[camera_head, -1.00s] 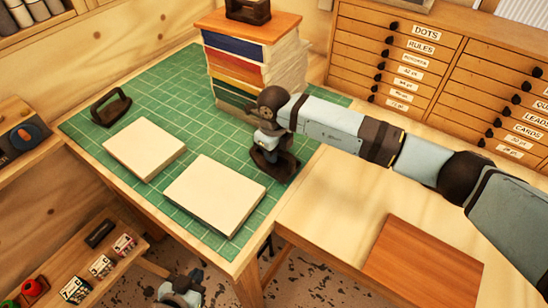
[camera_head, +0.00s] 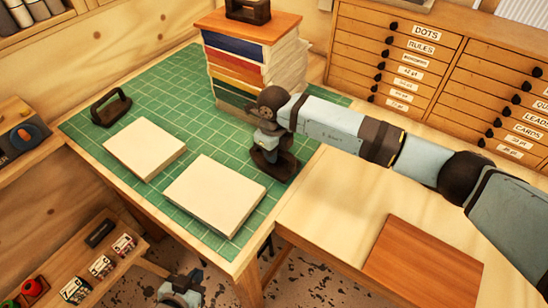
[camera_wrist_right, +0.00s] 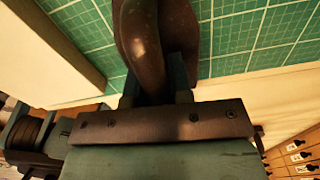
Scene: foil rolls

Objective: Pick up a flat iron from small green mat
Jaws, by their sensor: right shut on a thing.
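A dark flat iron (camera_head: 275,167) stands at the right edge of the green gridded mat (camera_head: 185,95). My right gripper (camera_head: 268,139) points down over this iron and is shut on it. In the right wrist view the dark handle and body of the iron (camera_wrist_right: 150,35) show between the fingers of my right gripper (camera_wrist_right: 157,90). I cannot tell whether the iron's base touches the mat. A second dark iron (camera_head: 111,106) stands at the mat's left end, apart from any gripper. My left gripper (camera_head: 180,290) is low at the bottom edge, partly cut off; its jaws are unclear.
Two pale slabs (camera_head: 145,149) (camera_head: 214,195) lie on the mat left of my right gripper. A stack of coloured books (camera_head: 236,65) stands behind, with another dark iron (camera_head: 248,10) on top. A brown board (camera_head: 425,262) lies at right; pale table (camera_head: 335,205) is bare.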

